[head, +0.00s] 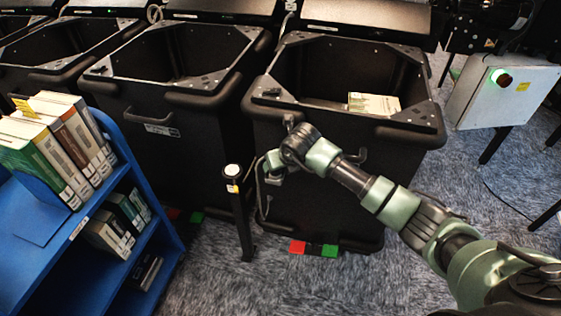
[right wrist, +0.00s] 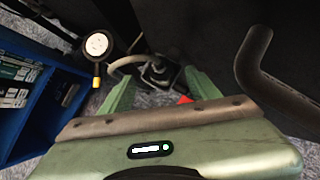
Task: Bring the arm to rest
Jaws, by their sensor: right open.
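My right arm comes in from the right in the head view, in green and dark grey sections. Its gripper (head: 272,165) is in front of the right black bin (head: 340,180), close to the bin's front wall and below its rim. In the right wrist view the gripper (right wrist: 160,88) has its two green fingers spread apart, with nothing held between them. A grey cable or loop and a dark fitting (right wrist: 158,70) show beyond the fingers; I cannot tell whether they touch. My left gripper is not in view.
A black post with a white round top (head: 232,170) stands just left of the gripper. A blue book cart (head: 60,250) is at the left. A middle black bin (head: 165,140) and a grey control box (head: 500,90) flank the right bin. A book (head: 374,103) lies inside it.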

